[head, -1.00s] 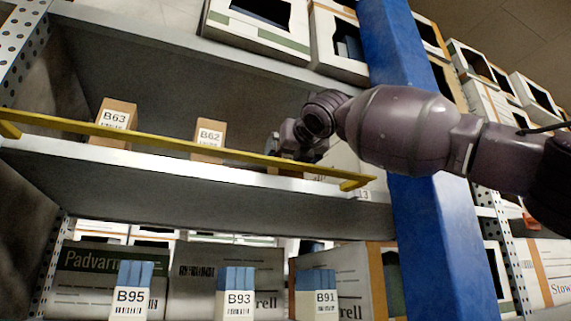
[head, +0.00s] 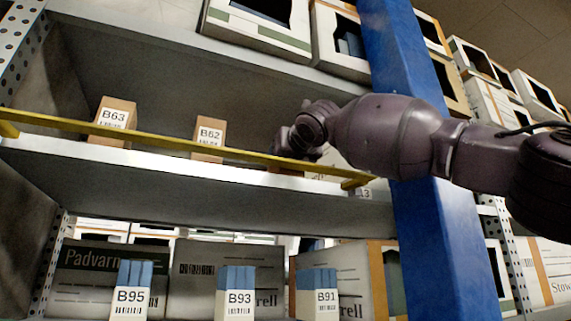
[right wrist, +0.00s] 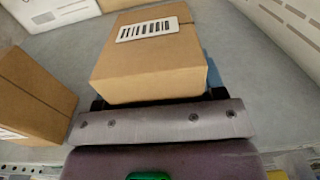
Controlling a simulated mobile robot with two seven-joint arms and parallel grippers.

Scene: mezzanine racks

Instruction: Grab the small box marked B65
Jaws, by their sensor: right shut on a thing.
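A small brown cardboard box (right wrist: 150,62) with a white barcode label on its top sits right in front of my right gripper in the right wrist view. No B65 marking is readable on it there. My right gripper (right wrist: 158,98) is shut on this box; the fingertips are mostly hidden by the box and the gripper body. In the head view my right gripper (head: 290,142) reaches over the yellow rail onto the middle shelf, and the held box is hidden there. My left gripper is not in view.
The yellow rail (head: 150,140) crosses the shelf front. Boxes B63 (head: 116,119) and B62 (head: 209,137) stand left of my gripper. Another brown box (right wrist: 30,98) is close by in the wrist view. A blue upright (head: 425,230) stands right. B95, B93 and B91 are below.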

